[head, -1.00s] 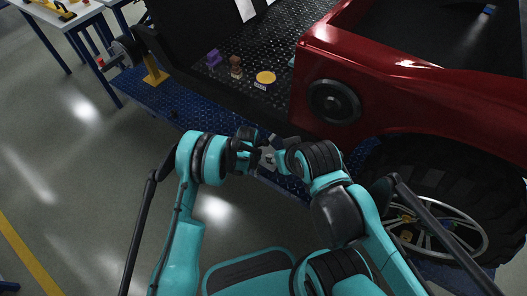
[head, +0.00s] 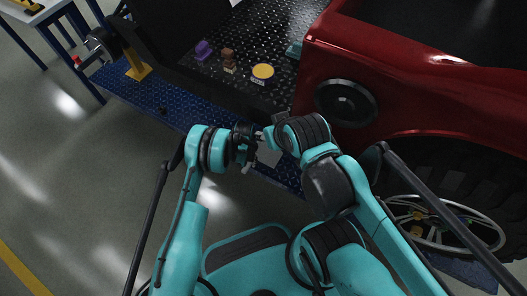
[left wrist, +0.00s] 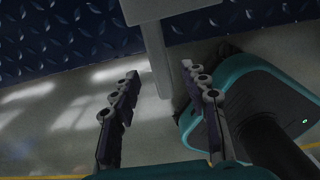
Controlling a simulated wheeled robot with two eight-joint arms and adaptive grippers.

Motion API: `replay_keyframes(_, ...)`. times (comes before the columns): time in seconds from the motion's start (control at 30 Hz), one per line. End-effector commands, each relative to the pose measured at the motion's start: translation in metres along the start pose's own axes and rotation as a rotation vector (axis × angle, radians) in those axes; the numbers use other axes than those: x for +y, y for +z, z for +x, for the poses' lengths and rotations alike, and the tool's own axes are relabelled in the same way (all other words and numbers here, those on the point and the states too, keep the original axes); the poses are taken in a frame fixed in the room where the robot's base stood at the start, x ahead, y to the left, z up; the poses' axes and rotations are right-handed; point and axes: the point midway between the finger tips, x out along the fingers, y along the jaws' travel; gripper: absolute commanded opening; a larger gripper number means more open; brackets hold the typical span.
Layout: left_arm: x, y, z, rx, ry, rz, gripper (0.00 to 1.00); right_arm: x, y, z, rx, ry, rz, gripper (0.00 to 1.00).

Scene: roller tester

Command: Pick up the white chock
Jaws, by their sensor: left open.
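A pale grey-white block (head: 269,155) shows beside my left gripper in the head view, partly covered by my arms. In the left wrist view a pale slab (left wrist: 165,9) at the top edge has a narrow upright below it. I cannot tell for sure whether this is the white chock.
A dark vehicle bed holds a purple piece (head: 203,50), a brown piece (head: 228,61), a yellow disc (head: 262,72) and a teal block (head: 294,48). The red body (head: 420,90) and wheel (head: 435,222) lie right. A blue tread-plate platform (head: 170,106) runs below the bed.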

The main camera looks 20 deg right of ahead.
Motion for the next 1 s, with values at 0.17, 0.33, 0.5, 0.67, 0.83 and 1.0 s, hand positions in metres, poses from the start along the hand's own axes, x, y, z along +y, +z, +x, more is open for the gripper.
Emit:
replay_keyframes(0.17, 0.0, 0.0, 0.031, 0.0, 0.0, 0.0, 0.45, 0.0, 0.01, 0.014, 0.0, 0.0, 0.0, 0.4)
replay_keyframes(0.33, 0.0, 0.0, 0.032, 0.0, 0.0, 0.0, 0.45, 0.0, 0.01, 0.013, 0.0, 0.0, 0.0, 0.4)
replay_keyframes(0.5, 0.0, 0.0, 0.031, 0.0, 0.0, 0.0, 0.21, 0.0, 0.009, 0.013, 0.0, 0.0, 0.0, 0.4)
replay_keyframes(0.67, 0.0, 0.0, 0.031, 0.0, 0.0, 0.0, 0.0, 0.0, 0.009, 0.013, 0.0, 0.0, 0.0, 0.4)
replay_keyframes(0.83, 0.0, 0.001, 0.031, -0.001, 0.0, 0.0, 0.0, 0.0, 0.009, 0.013, 0.0, 0.0, 0.0, 0.4)
replay_keyframes(1.0, 0.001, 0.0, 0.03, -0.001, 0.0, 0.0, 0.0, 0.0, 0.009, 0.013, 0.0, 0.0, 0.0, 0.4)
